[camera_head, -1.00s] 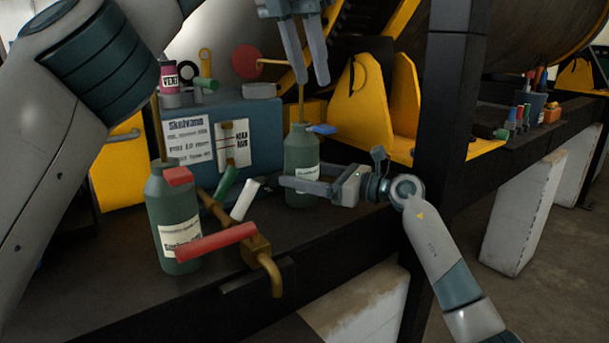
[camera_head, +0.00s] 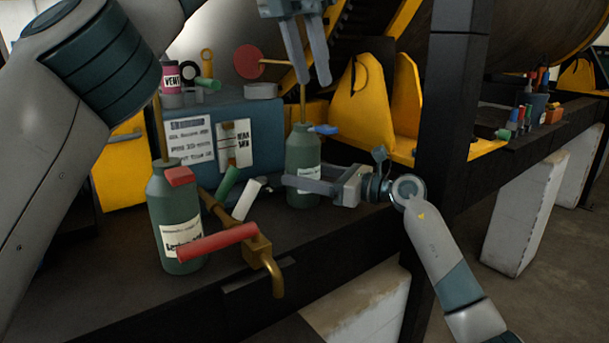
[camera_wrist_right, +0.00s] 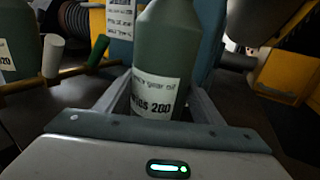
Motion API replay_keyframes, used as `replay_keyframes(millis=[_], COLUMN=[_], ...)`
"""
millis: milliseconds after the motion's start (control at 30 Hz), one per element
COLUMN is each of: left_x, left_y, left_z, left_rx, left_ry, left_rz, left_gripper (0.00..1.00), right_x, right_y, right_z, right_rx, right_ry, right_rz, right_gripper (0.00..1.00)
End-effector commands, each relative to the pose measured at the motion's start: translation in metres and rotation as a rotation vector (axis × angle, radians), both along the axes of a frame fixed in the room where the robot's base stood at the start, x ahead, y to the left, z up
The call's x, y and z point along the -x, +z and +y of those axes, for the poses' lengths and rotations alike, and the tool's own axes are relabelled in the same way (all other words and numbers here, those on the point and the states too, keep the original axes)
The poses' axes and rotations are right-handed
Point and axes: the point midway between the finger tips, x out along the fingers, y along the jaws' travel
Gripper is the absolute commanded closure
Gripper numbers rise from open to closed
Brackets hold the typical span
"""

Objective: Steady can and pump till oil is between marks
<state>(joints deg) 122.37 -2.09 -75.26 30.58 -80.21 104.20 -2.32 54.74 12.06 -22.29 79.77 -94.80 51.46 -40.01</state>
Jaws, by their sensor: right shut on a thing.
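A dark green can (camera_head: 301,153) with a white label, a blue lever and a thin brown rod on top stands upright on the dark bench. My right gripper (camera_head: 290,184) is shut around its lower body; the right wrist view shows the can (camera_wrist_right: 178,45) between the two fingers. My left gripper (camera_head: 314,83) points down above this can, by the rod's top, with its fingers apart and nothing clearly between them. A blue box (camera_head: 200,111) behind carries a white gauge panel (camera_head: 236,146) with marks; the oil level is too small to read.
A second green can (camera_head: 172,213) with a red lever stands at left. Brass pipework (camera_head: 257,246) with red, white and green handles lies between the cans. Yellow brackets (camera_head: 362,105) and a dark post (camera_head: 447,120) stand at right.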

Motion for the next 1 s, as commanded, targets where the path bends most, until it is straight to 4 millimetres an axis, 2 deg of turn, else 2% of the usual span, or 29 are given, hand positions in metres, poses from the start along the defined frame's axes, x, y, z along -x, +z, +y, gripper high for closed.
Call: replay_keyframes(millis=[433,467,567,600,767,1000], left_x=[0.000,0.000,0.000,0.000,0.001,0.006], left_y=[0.000,0.000,0.000,0.000,-0.003,-0.011], left_z=[0.000,0.000,0.000,-0.001,-0.005,-0.019], left_rx=[0.000,0.000,-0.001,-0.003,-0.018,-0.067], left_ry=[0.000,0.000,0.004,0.009,0.067,0.293], left_rz=[0.000,0.000,0.000,0.000,0.006,0.007], left_gripper=[0.69,0.74,0.97,1.00,1.00,1.00], right_x=[0.000,0.000,0.000,0.000,0.000,0.000], right_y=[0.000,0.000,0.000,0.000,0.000,0.000], right_z=[0.000,0.000,0.000,0.000,0.000,0.000], right_rx=[-0.001,-0.001,-0.001,-0.001,-0.001,-0.001], right_ry=[-0.001,-0.001,-0.001,-0.001,-0.001,-0.001], right_rz=[0.000,0.000,0.000,0.000,0.000,0.000], right_gripper=[0.94,0.94,0.94,0.94,0.94,0.94])
